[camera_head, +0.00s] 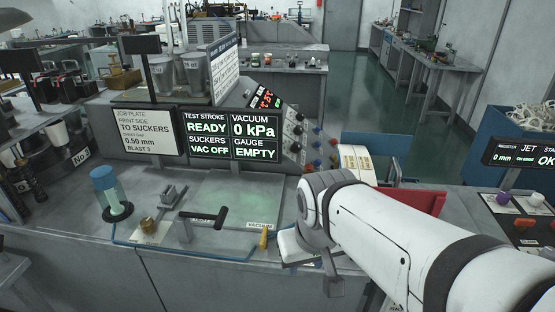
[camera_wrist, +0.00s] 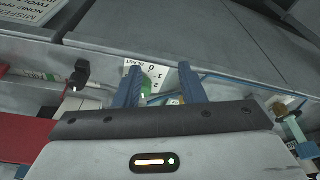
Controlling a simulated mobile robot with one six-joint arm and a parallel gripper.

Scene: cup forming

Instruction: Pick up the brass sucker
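A small brass-coloured cylinder (camera_head: 148,226), which looks like the brass sucker, stands on a pale plate at the left of the bench in the head view. A white card marked BLAST (camera_wrist: 146,76) with a green part shows beyond the fingers. I cannot make out the brass sucker for certain in the wrist view.
A blue-topped clear cylinder (camera_head: 104,188) stands left of the brass piece. A black T-handle (camera_head: 205,216) and a yellow lever (camera_head: 264,239) by the VACUUM label stand to its right. The display panel (camera_head: 222,136) rises behind. A red tray (camera_head: 415,199) lies beyond my arm.

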